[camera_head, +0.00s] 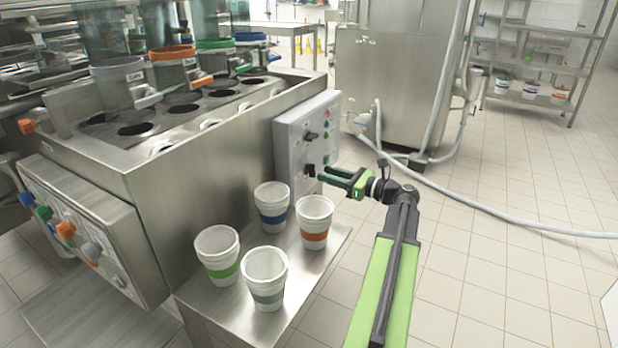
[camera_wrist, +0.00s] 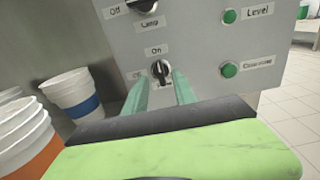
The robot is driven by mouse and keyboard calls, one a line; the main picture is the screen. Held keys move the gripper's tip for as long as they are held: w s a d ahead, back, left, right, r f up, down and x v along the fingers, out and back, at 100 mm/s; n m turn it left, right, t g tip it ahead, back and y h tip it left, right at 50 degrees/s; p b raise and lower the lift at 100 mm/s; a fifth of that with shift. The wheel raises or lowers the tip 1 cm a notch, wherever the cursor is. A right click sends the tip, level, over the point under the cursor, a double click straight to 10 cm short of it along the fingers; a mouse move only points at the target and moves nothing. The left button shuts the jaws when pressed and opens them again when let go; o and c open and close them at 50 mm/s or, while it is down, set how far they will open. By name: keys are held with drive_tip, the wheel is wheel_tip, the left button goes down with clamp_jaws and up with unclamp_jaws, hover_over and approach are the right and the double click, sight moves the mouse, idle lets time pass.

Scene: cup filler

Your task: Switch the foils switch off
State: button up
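A black rotary switch (camera_wrist: 160,70) sits low on the grey control panel (camera_head: 287,150), with "On" above it. Its handle stands roughly upright, toward "On". Any name label below it is hidden, so I cannot read whether it says foils. It also shows in the head view (camera_head: 309,170). My gripper (camera_wrist: 160,84) is open, with one green finger on either side of the switch and gaps beside the handle. In the head view my gripper (camera_head: 320,176) reaches the panel from the right. I cannot tell whether the fingertips touch the panel.
Another black switch (camera_wrist: 143,5) labelled "Lamp" sits above. Green buttons (camera_wrist: 229,69) line the panel's right side. Several white cups with coloured bands (camera_head: 314,222) stand on the metal shelf (camera_head: 205,297) below. Open tiled floor (camera_head: 500,240) and a hose (camera_head: 500,213) lie to the right.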

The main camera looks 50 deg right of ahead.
sight(315, 171)
drive_tip(key=shift+x, duration=1.95)
drive_tip(key=shift+c, duration=0.3)
clamp_jaws()
